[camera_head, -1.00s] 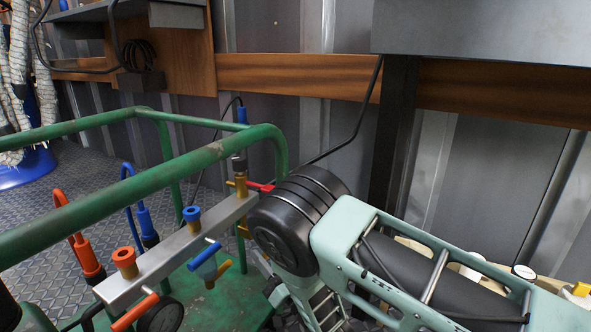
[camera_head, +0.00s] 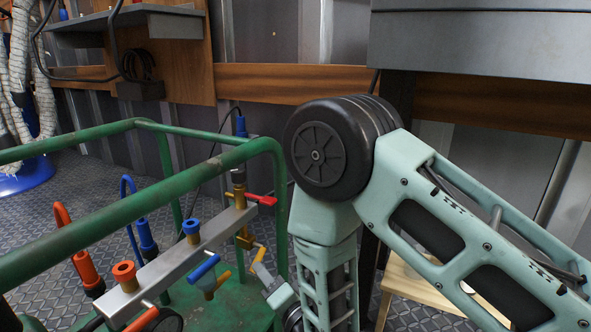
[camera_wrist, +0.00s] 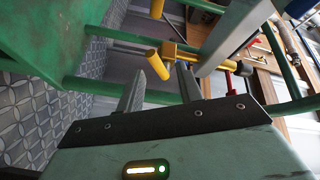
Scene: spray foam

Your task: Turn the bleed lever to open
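A brass valve assembly (camera_head: 243,235) stands at the end of the grey manifold bar (camera_head: 180,262), with a red lever (camera_head: 262,199) on top and a yellow handle (camera_head: 259,254) low down. Which of these is the bleed lever is not marked. In the wrist view, the yellow handle (camera_wrist: 157,64) sticks out toward my gripper (camera_wrist: 161,80), just beyond and between its two fingertips. My fingers are apart, and contact with the handle cannot be made out. In the head view my gripper (camera_head: 264,272) is beside the handle, partly hidden by my arm.
A green tube frame (camera_head: 150,205) surrounds the manifold, and its rails run close to my gripper. Orange (camera_head: 85,268) and blue (camera_head: 147,236) hose fittings stand at the left. A blue-handled valve (camera_head: 204,267) hangs from the bar. A wooden stool (camera_head: 430,285) is behind my arm.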

